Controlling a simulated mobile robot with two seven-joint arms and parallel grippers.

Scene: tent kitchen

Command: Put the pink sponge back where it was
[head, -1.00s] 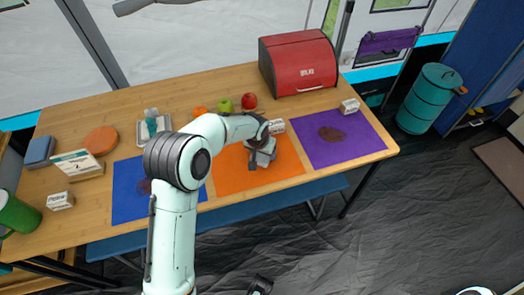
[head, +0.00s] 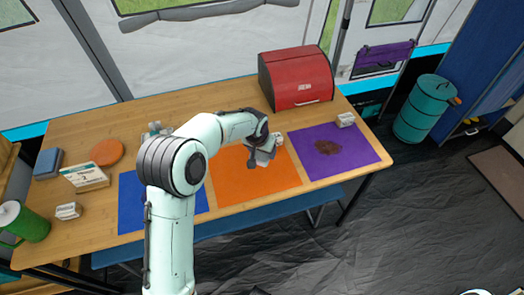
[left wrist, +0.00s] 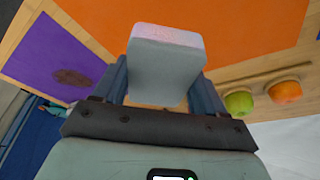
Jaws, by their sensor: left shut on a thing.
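My left gripper (head: 262,156) is over the orange mat (head: 240,188), near its back right part. It is shut on a pale block, which I take for the pink sponge (left wrist: 165,68). In the left wrist view the block sits between the two fingers, with a pinkish top face and a grey-white side. In the head view it shows as a small pale shape under the fingers. I cannot tell whether it touches the mat.
A purple mat (head: 355,168) with a brown stain (head: 327,147) lies to the right, a blue mat (head: 132,212) to the left. A red bread box (head: 297,79) is at the back. An apple (left wrist: 239,103) and orange (left wrist: 285,92) are near.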

